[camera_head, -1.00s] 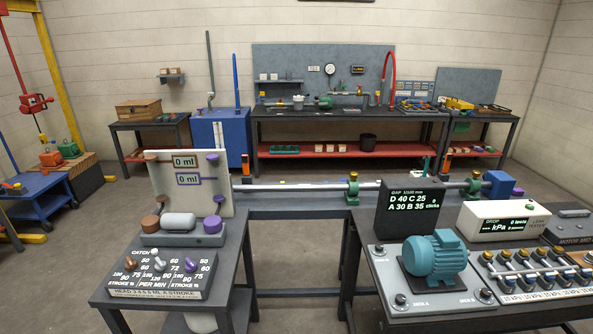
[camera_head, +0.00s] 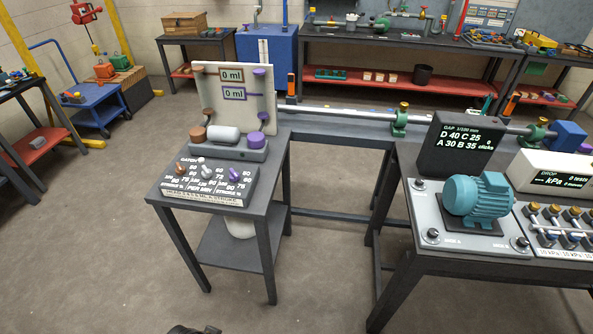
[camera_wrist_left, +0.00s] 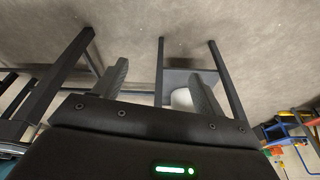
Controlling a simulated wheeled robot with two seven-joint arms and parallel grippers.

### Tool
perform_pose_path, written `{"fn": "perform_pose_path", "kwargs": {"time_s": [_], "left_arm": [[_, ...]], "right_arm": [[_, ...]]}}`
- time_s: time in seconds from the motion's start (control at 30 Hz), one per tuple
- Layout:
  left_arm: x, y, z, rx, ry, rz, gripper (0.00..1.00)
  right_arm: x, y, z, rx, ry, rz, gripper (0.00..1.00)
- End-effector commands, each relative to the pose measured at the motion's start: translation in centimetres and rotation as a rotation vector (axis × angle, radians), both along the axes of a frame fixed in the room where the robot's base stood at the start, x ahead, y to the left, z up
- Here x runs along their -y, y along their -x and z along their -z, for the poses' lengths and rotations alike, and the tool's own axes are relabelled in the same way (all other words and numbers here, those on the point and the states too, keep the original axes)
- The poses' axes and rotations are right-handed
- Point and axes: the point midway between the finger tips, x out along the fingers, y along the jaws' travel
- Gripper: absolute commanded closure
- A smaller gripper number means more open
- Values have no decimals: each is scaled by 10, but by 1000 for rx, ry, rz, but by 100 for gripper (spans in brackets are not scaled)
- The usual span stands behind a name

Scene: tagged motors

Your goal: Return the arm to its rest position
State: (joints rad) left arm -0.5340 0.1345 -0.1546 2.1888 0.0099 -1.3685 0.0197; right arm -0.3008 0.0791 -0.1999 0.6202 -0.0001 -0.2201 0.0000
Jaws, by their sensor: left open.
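My left gripper (camera_wrist_left: 159,70) shows in the left wrist view with its two dark fingers spread apart and nothing between them. Beyond the fingers are the bare floor, dark table legs and a white container (camera_wrist_left: 181,97) under a small table. In the head view only a small dark piece shows at the bottom edge, likely part of my left arm; its fingers cannot be made out there. My right gripper is in neither view. The teal motor (camera_head: 478,198) stands on its grey plate (camera_head: 452,240) on the right-hand bench, apart from any gripper.
A small table (camera_head: 262,203) carries the stroke panel (camera_head: 205,183) and the 0 ml board (camera_head: 213,110). A dark gap display (camera_head: 460,150) stands behind the motor. A blue cart (camera_head: 92,112) is at the far left. The floor (camera_head: 110,240) at front left is clear.

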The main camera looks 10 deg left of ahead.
Motion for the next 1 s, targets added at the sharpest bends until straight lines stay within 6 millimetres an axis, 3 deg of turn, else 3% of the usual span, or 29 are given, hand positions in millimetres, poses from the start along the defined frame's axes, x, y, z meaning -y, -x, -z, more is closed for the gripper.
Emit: {"fn": "perform_pose_path", "kwargs": {"time_s": [0.17, 0.33, 0.5, 0.6, 0.8, 1.0], "left_arm": [[2, 1, 67, -29, -1, 3, 29], [1, 17, 158, -67, -3, 10, 29], [-6, 64, 256, -112, -9, 20, 29], [-11, 99, 301, -136, -12, 25, 29], [-23, 162, 350, -169, -18, 34, 29], [-31, 190, 363, -180, -21, 39, 29]], "right_arm": [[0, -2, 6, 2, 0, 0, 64], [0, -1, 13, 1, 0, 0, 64], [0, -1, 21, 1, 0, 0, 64], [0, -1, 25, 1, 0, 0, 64], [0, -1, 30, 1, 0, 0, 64], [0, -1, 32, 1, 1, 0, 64]]}}
